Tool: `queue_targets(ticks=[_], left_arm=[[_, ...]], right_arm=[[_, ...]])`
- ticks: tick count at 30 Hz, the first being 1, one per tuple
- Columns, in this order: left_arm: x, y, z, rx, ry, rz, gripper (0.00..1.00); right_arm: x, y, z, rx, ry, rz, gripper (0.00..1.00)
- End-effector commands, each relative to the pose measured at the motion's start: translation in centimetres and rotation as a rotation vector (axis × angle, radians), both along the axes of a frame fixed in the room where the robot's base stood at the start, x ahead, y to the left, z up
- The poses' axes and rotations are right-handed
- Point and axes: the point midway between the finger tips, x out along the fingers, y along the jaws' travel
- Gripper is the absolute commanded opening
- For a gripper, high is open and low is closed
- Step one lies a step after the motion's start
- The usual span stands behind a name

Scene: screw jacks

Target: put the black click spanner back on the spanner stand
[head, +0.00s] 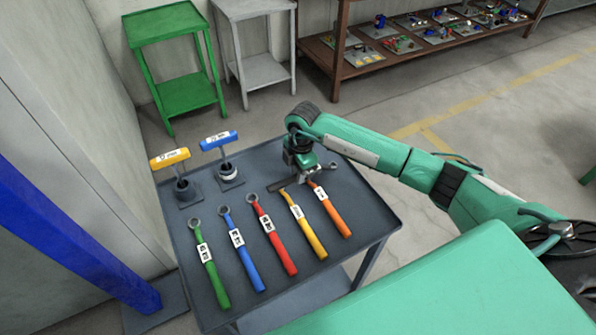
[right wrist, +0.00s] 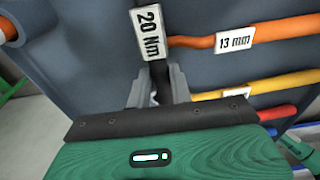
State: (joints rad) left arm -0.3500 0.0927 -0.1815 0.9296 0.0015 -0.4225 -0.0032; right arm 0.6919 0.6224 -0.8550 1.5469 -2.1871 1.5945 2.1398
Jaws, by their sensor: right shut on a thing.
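The black click spanner shows in the right wrist view as a dark bar with a white "20 Nm" label (right wrist: 150,34). My right gripper (right wrist: 158,92) is shut on it. A yellow T-handled spanner (head: 169,158) and a blue one (head: 218,140) stand upright in dark round holders on square bases at the table's left. An empty holder is not visible; my arm hides part of the far edge. My left gripper is out of view.
Green (head: 207,272), blue (head: 243,252), red (head: 273,240), yellow (head: 306,230) and orange (head: 333,214) ring spanners lie in a row on the grey table (head: 170,235). A green side table (head: 165,22), a grey stool (head: 262,72) and a brown shelf (head: 372,68) stand behind.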

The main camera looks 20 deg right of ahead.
Motion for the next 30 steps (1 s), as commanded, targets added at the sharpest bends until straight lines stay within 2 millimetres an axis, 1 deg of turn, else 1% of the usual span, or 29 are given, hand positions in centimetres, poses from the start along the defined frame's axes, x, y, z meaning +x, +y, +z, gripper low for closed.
queue_targets(ticks=[5, 6, 8, 9, 16, 19, 20, 23, 30], left_arm=[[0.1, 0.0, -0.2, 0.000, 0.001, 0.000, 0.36], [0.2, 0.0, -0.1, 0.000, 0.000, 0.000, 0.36], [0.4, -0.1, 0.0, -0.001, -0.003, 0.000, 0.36], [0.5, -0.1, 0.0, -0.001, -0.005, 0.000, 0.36], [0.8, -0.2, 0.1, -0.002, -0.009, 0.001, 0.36], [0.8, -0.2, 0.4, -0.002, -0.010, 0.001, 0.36], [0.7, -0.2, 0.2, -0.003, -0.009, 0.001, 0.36], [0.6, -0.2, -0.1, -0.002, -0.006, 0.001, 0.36], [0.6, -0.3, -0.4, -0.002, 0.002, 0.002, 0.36]], right_arm=[[0.0, 0.0, -0.3, 0.000, 0.000, 0.000, 0.00], [0.0, 0.0, -0.3, 0.000, 0.001, 0.000, 0.27], [0.0, 0.0, -0.3, 0.000, 0.001, 0.000, 0.39], [0.0, 0.0, -0.3, 0.000, 0.001, 0.000, 0.43], [0.0, 0.0, -0.2, 0.000, 0.001, 0.000, 0.43], [0.0, 0.0, 0.2, 0.000, 0.000, 0.000, 0.43], [0.0, 0.0, 0.4, 0.000, -0.001, 0.000, 0.43], [0.1, -0.2, 1.7, -0.001, -0.003, 0.001, 0.43], [0.2, -0.6, 6.8, -0.001, -0.004, 0.001, 0.43]])
